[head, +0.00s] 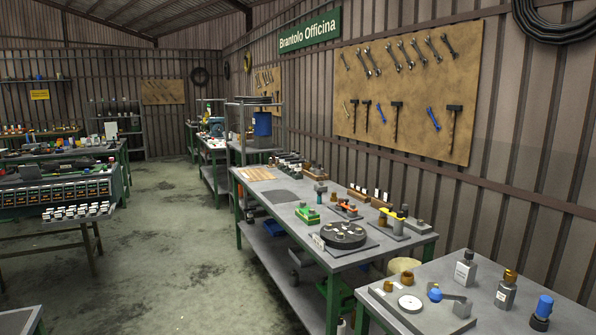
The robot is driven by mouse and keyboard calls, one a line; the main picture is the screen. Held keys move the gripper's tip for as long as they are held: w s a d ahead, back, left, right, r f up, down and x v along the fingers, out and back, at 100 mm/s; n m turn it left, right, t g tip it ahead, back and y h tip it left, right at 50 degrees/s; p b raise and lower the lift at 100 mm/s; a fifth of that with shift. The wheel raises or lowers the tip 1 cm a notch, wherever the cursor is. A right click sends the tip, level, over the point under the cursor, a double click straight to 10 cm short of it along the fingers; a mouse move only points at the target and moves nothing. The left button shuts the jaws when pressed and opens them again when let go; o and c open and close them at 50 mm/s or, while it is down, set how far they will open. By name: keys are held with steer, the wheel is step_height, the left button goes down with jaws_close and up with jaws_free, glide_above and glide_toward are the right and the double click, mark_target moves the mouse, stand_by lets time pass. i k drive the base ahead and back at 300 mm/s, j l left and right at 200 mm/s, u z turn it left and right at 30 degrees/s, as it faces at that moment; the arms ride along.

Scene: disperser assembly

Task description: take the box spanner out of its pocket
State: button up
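I cannot pick out the box spanner or its pocket with certainty in the head view. The near bench (470,265) at the lower right carries a grey tray (389,318) with a white disc (410,304), a blue ball-shaped part (435,294) and a grey bracket-like piece (456,299). The longer bench (290,220) behind it carries a dark round holder (343,236) with small pale pieces, and several small fixtures with green, orange and yellow parts. These parts are too small to name surely. My gripper is not in view.
Bottles (465,268) stand on the near bench, by the wall. A tool board (410,90) hangs above, with spanners and hammers. A cream bucket (402,267) sits between the benches. A crowded bench (65,190) stands at left. The concrete floor (170,260) between is clear.

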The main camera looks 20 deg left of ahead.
mark_target(297, 169)
steer(key=i+j+u, duration=0.15)
steer(key=j, duration=0.15)
steer(key=i+j+u, duration=0.15)
steer(key=j, duration=0.2)
steer(key=i+j+u, duration=0.15)
steer(key=j, duration=0.15)
steer(key=i+j+u, duration=0.55)
steer(key=i+u, duration=0.15)
steer(key=i, duration=0.2)
steer(key=i+j+u, duration=0.1)
steer(key=i+u, duration=0.25)
steer(key=i+z, duration=0.1)
steer(key=i, duration=1.4)
steer(key=i+j+z, duration=0.1)
steer(key=i, duration=1.4)
steer(key=i+z, duration=0.1)
steer(key=i, duration=0.6)
steer(key=i+j+z, duration=0.1)
steer(key=i, duration=0.6)
steer(key=i+z, duration=0.25)
steer(key=z, duration=0.15)
steer(key=i+z, duration=0.4)
steer(key=i+j+z, duration=0.15)
steer(key=z, duration=0.25)
steer(key=i+z, duration=0.2)
steer(key=z, duration=0.15)
steer(key=i+l+z, duration=0.1)
steer(key=z, duration=0.3)
steer(key=i+j+z, duration=0.1)
steer(key=i+z, duration=0.25)
